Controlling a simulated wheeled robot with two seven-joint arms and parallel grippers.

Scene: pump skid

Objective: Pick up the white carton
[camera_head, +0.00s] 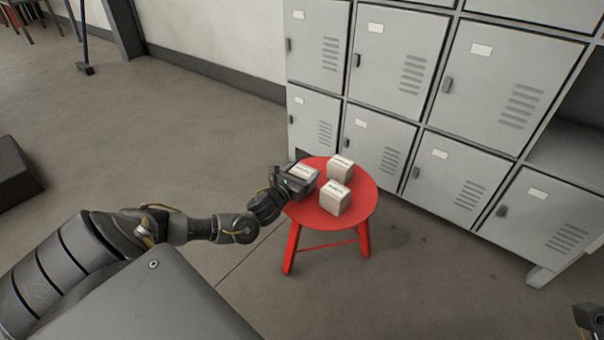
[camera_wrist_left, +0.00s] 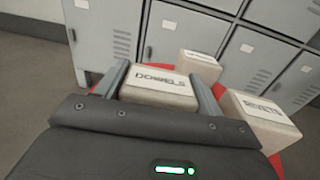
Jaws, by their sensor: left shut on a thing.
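Three white cartons are at a round red stool. My left gripper (camera_head: 303,178) is shut on the left carton (camera_head: 302,172), with a finger on each side of it. In the left wrist view this carton (camera_wrist_left: 158,85) bears a label that reads DOWELS. I cannot tell whether it touches the stool top. A second carton (camera_head: 340,167) stands at the back of the stool, its label too small to read. A third carton (camera_head: 335,198) stands at the front; in the left wrist view this carton (camera_wrist_left: 258,118) is labelled RIVETS. My right gripper (camera_head: 588,318) shows only partly at the lower right edge.
The red stool (camera_head: 361,206) stands close to grey lockers (camera_head: 390,60) behind it. A dark block (camera_head: 15,175) lies on the floor at the far left. The floor (camera_head: 190,130) left of the stool is clear.

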